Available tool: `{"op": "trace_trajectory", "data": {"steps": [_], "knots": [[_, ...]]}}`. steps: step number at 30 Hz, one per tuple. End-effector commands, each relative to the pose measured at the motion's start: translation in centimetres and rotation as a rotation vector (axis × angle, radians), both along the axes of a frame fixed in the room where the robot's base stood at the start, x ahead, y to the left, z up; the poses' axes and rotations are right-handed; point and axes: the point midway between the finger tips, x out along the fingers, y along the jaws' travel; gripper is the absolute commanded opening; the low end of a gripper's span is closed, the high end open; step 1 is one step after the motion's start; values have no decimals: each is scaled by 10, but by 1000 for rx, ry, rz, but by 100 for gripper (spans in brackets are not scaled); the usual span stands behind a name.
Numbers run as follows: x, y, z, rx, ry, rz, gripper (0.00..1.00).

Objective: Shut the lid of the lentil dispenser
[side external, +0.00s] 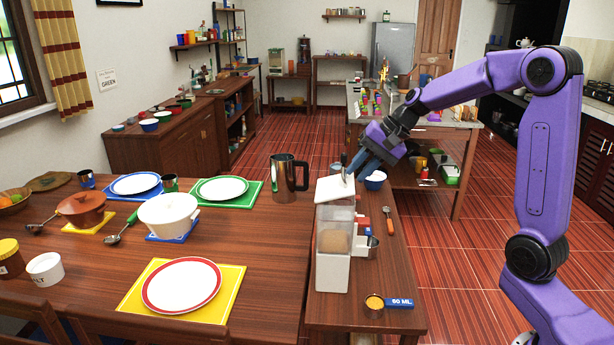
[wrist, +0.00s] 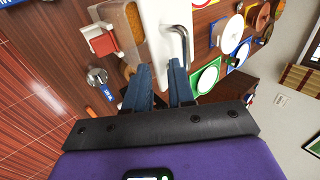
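The lentil dispenser (side external: 331,270) is a white and clear box with brown contents, standing on the narrow wooden counter. Whether a finger touches the lid is unclear.
A metal pitcher (side external: 289,178) stands left of the lid, and a blue and white bowl (side external: 375,180) is close right of my gripper. A scoop (side external: 388,222) and a 60 ML measuring cup (side external: 375,305) lie on the counter. Open floor is to the right.

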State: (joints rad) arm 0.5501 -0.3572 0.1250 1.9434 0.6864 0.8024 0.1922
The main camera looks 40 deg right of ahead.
Motion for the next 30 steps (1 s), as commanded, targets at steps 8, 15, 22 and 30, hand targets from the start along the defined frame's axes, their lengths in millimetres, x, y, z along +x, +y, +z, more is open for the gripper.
{"op": "trace_trajectory", "data": {"steps": [8, 15, 22, 30], "knots": [[0, 2, -1, 1, 3, 3, 27], [-5, -4, 11, 1, 0, 3, 27], [-12, -10, 24, 0, 0, 1, 27], [-20, -18, 38, -1, 1, 0, 27]]}}
